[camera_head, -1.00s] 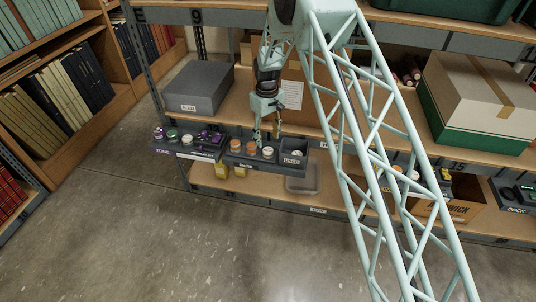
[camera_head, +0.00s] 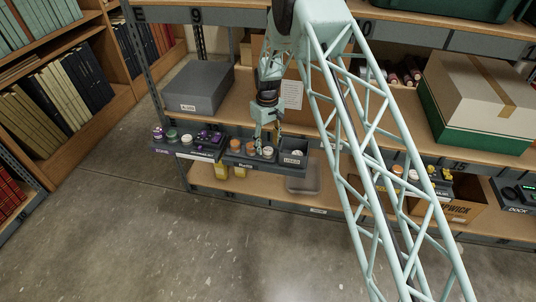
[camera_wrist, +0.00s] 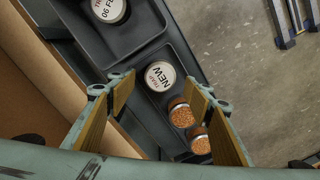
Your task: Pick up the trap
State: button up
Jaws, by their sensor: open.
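A round white-lidded trap (camera_wrist: 160,75) marked "TRAP NEW" stands in a dark tray (camera_wrist: 183,58) in the wrist view. It lies between and just beyond the tips of my open gripper (camera_wrist: 158,87), with nothing held. A second white-lidded trap (camera_wrist: 108,10), its label partly cut off, sits in the separate compartment beside it. In the head view my gripper (camera_head: 267,143) points down over the tray (camera_head: 250,165) on the shelf's front edge, and its fingers partly hide the jars. I cannot tell whether the fingers touch the trap.
Two jars of orange grains (camera_wrist: 181,114) stand in the same compartment, close to my right finger. A purple-and-dark tray (camera_head: 195,150) adjoins on the left. A grey box (camera_head: 198,88) stands behind on the shelf. A cardboard box is behind my gripper. The floor in front is clear.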

jog(key=shift+f, duration=1.05)
jog(key=c, duration=0.9)
